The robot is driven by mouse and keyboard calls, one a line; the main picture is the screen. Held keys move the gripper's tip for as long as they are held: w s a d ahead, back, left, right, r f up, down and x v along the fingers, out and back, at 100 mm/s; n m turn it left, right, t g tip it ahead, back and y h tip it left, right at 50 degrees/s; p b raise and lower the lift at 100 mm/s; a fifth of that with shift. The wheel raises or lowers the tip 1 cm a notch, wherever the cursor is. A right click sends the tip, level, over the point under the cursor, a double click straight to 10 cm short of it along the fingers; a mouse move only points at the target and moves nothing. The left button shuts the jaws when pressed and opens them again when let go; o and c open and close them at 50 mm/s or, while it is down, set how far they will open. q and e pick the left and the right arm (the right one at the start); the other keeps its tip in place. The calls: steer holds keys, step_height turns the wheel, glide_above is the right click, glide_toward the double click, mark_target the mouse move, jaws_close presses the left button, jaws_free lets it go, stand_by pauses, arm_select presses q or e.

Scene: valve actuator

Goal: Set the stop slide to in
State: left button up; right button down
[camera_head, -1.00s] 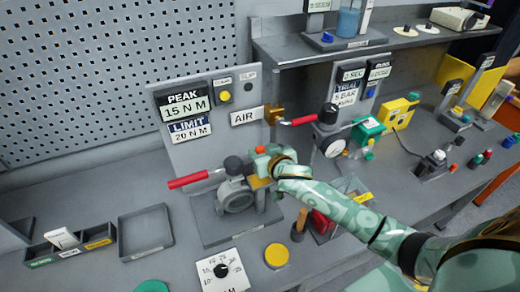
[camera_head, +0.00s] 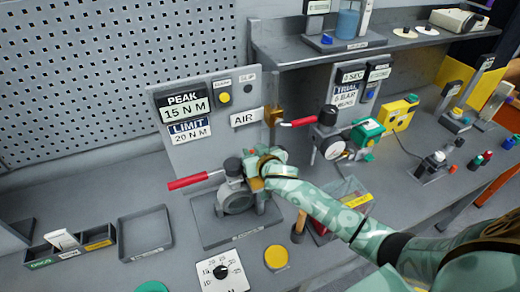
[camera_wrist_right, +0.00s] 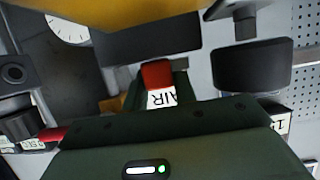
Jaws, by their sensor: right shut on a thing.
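The actuator unit (camera_head: 235,198) is a grey rounded body with a dark cap on a grey base plate, and a red-handled lever (camera_head: 188,181) sticks out to its left. My right gripper (camera_head: 257,167) is at the unit's upper right side and is shut on a small part there, which it covers in the head view. In the right wrist view a small red block (camera_wrist_right: 156,74) shows close in front of the gripper body; I take it for the stop slide's knob. Whether the slide is in or out cannot be read. My left gripper is not in view.
The panel (camera_head: 180,145) behind reads PEAK 15 N M and LIMIT 20 N M. A dial card (camera_head: 222,270), yellow disc (camera_head: 276,257), wooden handle (camera_head: 299,228) and clear-lidded box (camera_head: 348,195) lie nearby. An empty tray (camera_head: 146,234) is left.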

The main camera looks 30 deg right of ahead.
steer(key=shift+a, duration=0.55)
steer(key=c, duration=1.1)
jaws_free()
steer(key=shift+d, duration=0.1)
